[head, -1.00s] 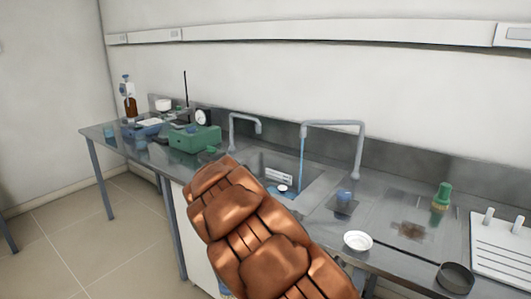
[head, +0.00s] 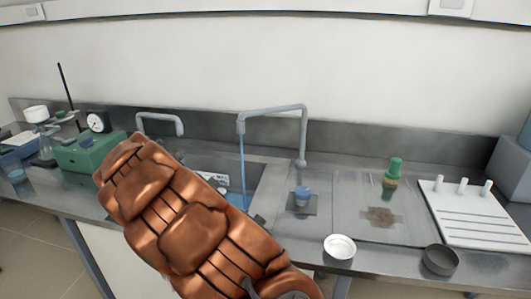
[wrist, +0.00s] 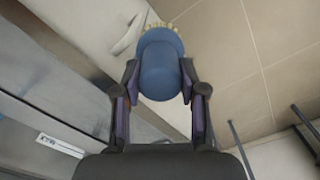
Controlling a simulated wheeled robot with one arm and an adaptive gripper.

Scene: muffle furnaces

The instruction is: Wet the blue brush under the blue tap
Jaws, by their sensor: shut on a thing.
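In the wrist view my gripper (wrist: 160,84) is shut on the blue brush (wrist: 160,62), a rounded blue body with pale bristles at its far end. In the head view my copper-coloured arm hides my gripper and the brush. A grey tap (head: 272,111) arches over the sink (head: 268,178). A thin blue stream (head: 243,165) falls from its spout into the sink. Another grey tap (head: 160,121) stands to its left, with no stream showing. My arm covers the sink's front left part.
Right of the sink stand a small blue-topped item (head: 303,193), a green-topped item (head: 393,170), a white dish (head: 340,245), a dark round dish (head: 440,261) and a white pegged board (head: 480,212). A green device (head: 85,153) stands to the left.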

